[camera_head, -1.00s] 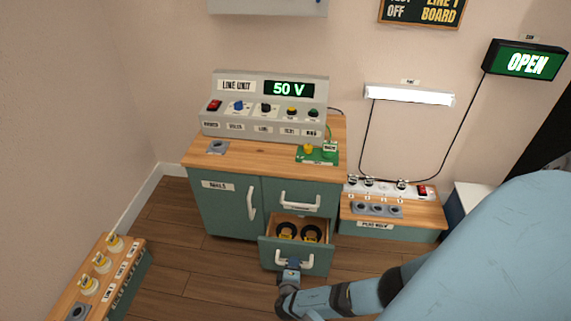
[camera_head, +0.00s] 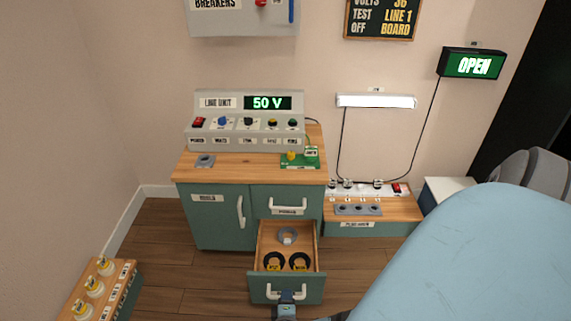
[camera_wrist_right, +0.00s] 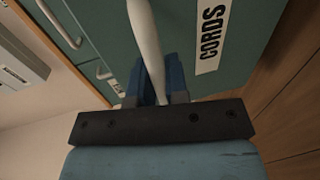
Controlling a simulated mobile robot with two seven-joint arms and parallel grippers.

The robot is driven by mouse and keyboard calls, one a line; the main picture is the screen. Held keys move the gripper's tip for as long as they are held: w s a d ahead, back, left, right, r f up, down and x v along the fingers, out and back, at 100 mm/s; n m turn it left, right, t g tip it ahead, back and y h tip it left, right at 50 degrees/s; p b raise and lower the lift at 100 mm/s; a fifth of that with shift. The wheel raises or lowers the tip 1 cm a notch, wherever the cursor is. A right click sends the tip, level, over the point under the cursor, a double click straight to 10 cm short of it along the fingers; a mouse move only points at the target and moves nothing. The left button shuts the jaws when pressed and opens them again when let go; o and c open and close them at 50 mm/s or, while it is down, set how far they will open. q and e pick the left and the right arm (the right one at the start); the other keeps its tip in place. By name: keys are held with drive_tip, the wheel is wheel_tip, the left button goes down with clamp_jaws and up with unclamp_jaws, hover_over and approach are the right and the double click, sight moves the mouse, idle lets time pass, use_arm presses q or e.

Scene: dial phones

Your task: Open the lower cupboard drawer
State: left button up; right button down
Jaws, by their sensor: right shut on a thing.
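The lower cupboard drawer (camera_head: 287,287) is pulled well out of the teal cupboard (camera_head: 218,222). Inside it lie two dark rings with yellow labels (camera_head: 286,262) and a grey ring-shaped item (camera_head: 287,236) further back. My right gripper (camera_head: 287,297) is at the drawer's white handle (camera_head: 300,292). In the right wrist view the blue fingers (camera_wrist_right: 157,85) are closed around the white handle bar (camera_wrist_right: 146,45), beside a label reading CORDS (camera_wrist_right: 212,35). My left gripper is not in the head view.
The upper drawer (camera_head: 287,203) and the left door (camera_head: 220,215) are shut. A line unit (camera_head: 245,125) reading 50 V stands on the cupboard top. A low bench (camera_head: 100,285) with white fittings is at lower left. A plug bench (camera_head: 370,210) stands to the right.

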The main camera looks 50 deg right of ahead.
drive_tip(key=shift+f+v, duration=0.2)
drive_tip(key=shift+v, duration=0.8)
drive_tip(key=c, duration=1.1)
unclamp_jaws()
drive_tip(key=shift+a, duration=0.1)
